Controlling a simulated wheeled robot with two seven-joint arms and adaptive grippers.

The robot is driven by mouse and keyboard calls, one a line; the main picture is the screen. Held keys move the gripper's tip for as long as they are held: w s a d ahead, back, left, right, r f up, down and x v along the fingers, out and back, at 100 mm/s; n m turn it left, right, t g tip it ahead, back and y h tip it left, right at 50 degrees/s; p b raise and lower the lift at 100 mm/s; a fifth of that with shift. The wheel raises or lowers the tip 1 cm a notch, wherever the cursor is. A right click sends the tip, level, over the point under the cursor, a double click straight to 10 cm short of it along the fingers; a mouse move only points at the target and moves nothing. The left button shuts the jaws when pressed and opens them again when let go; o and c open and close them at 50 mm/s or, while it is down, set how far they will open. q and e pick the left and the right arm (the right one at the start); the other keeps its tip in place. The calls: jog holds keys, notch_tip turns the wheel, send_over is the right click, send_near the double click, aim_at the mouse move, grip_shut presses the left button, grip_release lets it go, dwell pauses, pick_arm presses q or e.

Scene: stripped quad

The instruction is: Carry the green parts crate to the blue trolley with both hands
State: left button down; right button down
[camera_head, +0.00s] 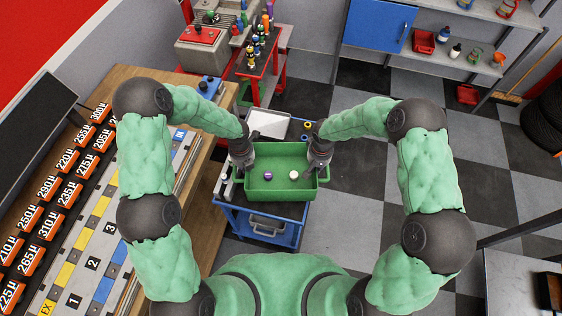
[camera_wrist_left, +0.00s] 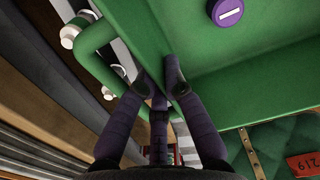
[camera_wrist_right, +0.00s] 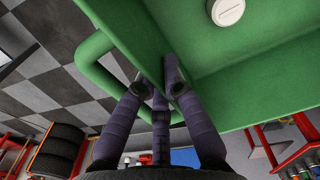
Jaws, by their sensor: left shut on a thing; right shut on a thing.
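The green parts crate (camera_head: 281,189) is in the middle of the head view, over the blue trolley (camera_head: 262,222). A purple round part and a white round part lie in it. My left gripper (camera_head: 246,168) is shut on the crate's left end wall; the left wrist view shows the fingers (camera_wrist_left: 162,85) on the wall beside the handle. My right gripper (camera_head: 318,165) is shut on the right end wall, also seen in the right wrist view (camera_wrist_right: 163,80). The crate looks about level. I cannot tell whether its bottom touches the trolley top.
On the trolley behind the crate are a pale tray (camera_head: 269,124) and small bottles (camera_head: 307,128). A red cart (camera_head: 262,75) stands behind. Checkered floor (camera_head: 365,205) is open at right.

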pick_arm(q)
jog(key=shift+w+r, duration=0.15)
jog(key=shift+r, duration=0.05)
pick_arm(e)
jog(key=shift+w+r, duration=0.2)
jog(key=shift+r, duration=0.05)
pick_arm(q)
jog(key=shift+w+f, duration=0.15)
pick_arm(e)
jog(key=shift+w+f, duration=0.1)
jog(key=shift+f, duration=0.05)
pick_arm(q)
jog(key=shift+f+b, duration=0.15)
jog(key=shift+b, duration=0.15)
pick_arm(e)
jog(key=shift+f, duration=0.15)
